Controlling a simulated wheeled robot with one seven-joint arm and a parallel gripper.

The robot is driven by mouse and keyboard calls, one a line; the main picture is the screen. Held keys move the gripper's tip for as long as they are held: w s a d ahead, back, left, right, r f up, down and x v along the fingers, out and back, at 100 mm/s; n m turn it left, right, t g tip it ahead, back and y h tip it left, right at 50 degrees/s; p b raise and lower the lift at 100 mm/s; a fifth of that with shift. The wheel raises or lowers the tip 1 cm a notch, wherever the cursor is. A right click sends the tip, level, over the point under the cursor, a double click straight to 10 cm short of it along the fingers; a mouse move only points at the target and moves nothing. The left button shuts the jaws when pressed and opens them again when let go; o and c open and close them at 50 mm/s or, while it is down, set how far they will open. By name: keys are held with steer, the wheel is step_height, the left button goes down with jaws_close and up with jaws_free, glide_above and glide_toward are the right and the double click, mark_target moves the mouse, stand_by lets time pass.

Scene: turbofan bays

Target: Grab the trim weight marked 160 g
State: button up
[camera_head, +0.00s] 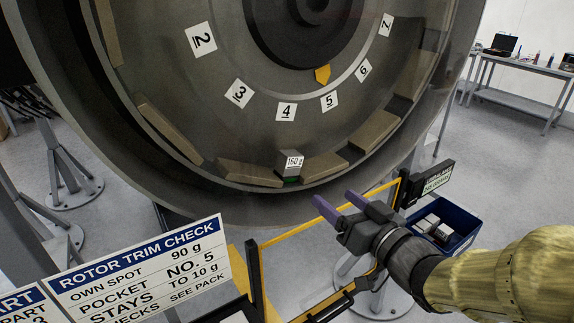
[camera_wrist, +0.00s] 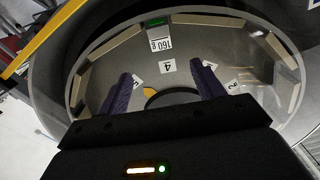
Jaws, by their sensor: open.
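The trim weight marked 160 g (camera_head: 293,162) is a small grey block with a white label. It sits at the bottom of the rotor's inner rim, below the number 4 tag (camera_head: 286,112), with a bit of green under it. The weight also shows in the wrist view (camera_wrist: 159,38), upside down, beyond my fingers and roughly between them. My gripper (camera_head: 337,207) has purple fingers, is open and empty, and is in front of the rotor, to the right of and below the weight in the head view. Its fingers also show in the wrist view (camera_wrist: 163,88).
A yellow-framed gate (camera_head: 330,226) stands before the rotor, close to my gripper. A sign (camera_head: 140,268) reads ROTOR TRIM CHECK, 90 g, pocket No. 5. A blue bin (camera_head: 462,221) with several pale blocks is at right. A workbench (camera_head: 528,67) stands far back right.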

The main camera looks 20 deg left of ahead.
steer(key=shift+s+a+r, duration=0.1)
steer(key=p+x, duration=0.1)
steer(key=p, duration=0.1)
steer(key=p+x, duration=0.2)
steer(key=p, duration=0.1)
steer(key=p+x, duration=0.1)
steer(key=p, duration=0.2)
steer(key=shift+a+r, duration=0.1)
steer(key=shift+r, duration=0.3)
steer(key=shift+w+a+f+p, duration=0.15)
steer(key=shift+w+p, duration=0.15)
steer(key=shift+p, duration=0.55)
